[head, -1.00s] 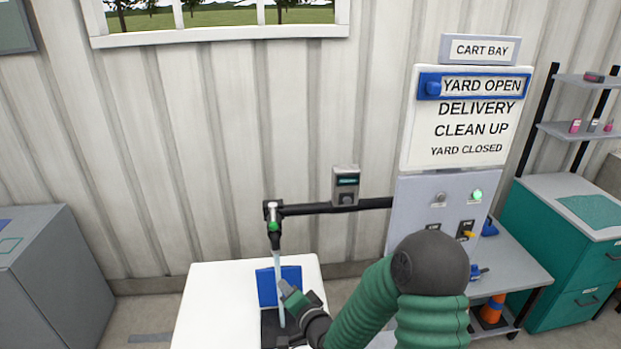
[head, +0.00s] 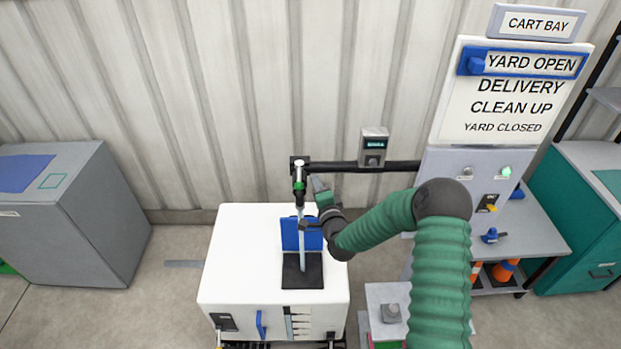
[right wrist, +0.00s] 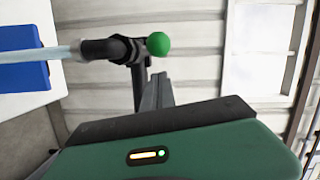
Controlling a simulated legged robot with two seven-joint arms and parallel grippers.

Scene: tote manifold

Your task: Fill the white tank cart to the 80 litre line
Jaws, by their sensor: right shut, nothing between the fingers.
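The white tank cart (head: 235,270) stands under the spout (head: 299,172). Its blue lid (head: 289,234) is raised behind the black inlet (head: 302,280). A pale stream of water (head: 302,245) runs from the spout down to the inlet. A level gauge strip (head: 298,323) shows on the cart's front; its reading is too small to tell. My right gripper (head: 317,184) is shut and empty, just right of the spout. In the right wrist view, the spout's green ball knob (right wrist: 158,44) is beyond the finger, apparently apart from it. My left gripper is out of view.
A black pipe carries a small meter box (head: 374,145) at right. The control panel (head: 470,175) under the sign has a lit green lamp (head: 506,171) and a yellow switch (head: 491,208).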

